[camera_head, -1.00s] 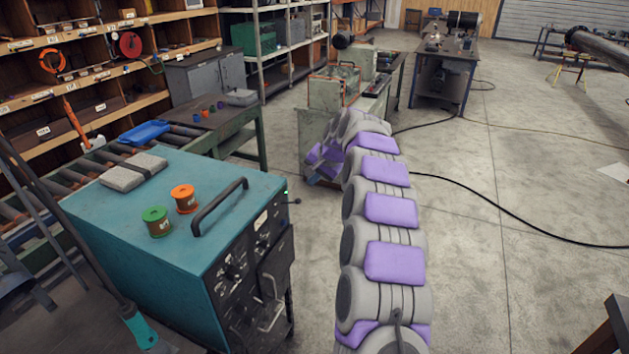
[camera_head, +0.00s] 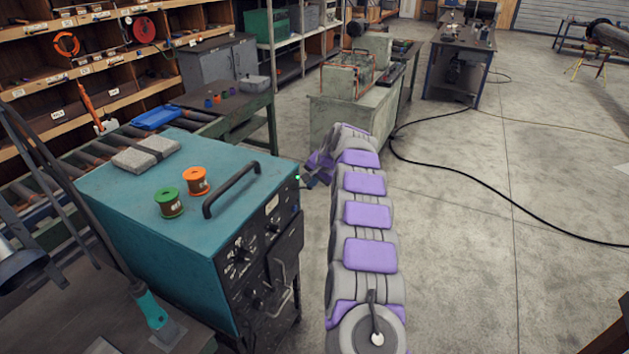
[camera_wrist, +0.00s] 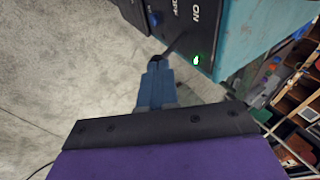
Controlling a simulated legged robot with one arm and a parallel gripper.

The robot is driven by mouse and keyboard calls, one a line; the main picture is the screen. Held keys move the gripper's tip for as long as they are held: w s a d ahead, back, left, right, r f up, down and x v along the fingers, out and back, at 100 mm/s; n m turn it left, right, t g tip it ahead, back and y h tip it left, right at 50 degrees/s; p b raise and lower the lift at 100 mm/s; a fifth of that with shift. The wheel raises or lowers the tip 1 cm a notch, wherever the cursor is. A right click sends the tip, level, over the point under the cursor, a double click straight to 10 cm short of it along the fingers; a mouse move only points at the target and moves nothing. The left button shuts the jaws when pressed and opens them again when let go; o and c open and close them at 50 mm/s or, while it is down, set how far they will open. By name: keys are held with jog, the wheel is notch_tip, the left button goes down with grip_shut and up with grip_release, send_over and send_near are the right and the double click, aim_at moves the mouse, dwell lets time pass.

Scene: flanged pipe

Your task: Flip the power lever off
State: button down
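The teal power cabinet (camera_head: 150,205) stands at the left in the head view, with a dark control panel on its right-hand face. In the wrist view, the panel (camera_wrist: 185,25) carries OFF and ON labels and a lit green light (camera_wrist: 196,60). A thin dark lever (camera_wrist: 176,44) sticks out between the labels and my fingertips. My gripper (camera_wrist: 158,66) has its blue fingertips right at the lever's end; I cannot tell whether they touch it. The finger gap is not clear. In the head view my gripper (camera_head: 311,178) is small, beside the cabinet's far right corner.
A black handle (camera_head: 232,190), orange spool (camera_head: 197,181) and green spool (camera_head: 169,203) are on the cabinet top. A roller conveyor (camera_head: 75,165) lies behind it. A pale workbench (camera_head: 350,115) stands beyond my arm. The floor to the right is open, crossed by a black cable (camera_head: 470,185).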

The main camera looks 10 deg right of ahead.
jog(key=shift+d+f, duration=0.1)
jog(key=shift+d, duration=0.05)
jog(key=shift+f, duration=0.1)
notch_tip(320, 180, down, 7)
jog(key=s+d+t+y+b, duration=0.1)
jog(key=d+y+b, duration=0.1)
jog(key=b, duration=0.3)
jog(key=shift+s+t+b, duration=0.2)
jog(key=shift+t+b, duration=0.2)
jog(key=shift+r, duration=0.3)
jog(key=shift+r+p, duration=0.5)
jog(key=shift+r, duration=0.2)
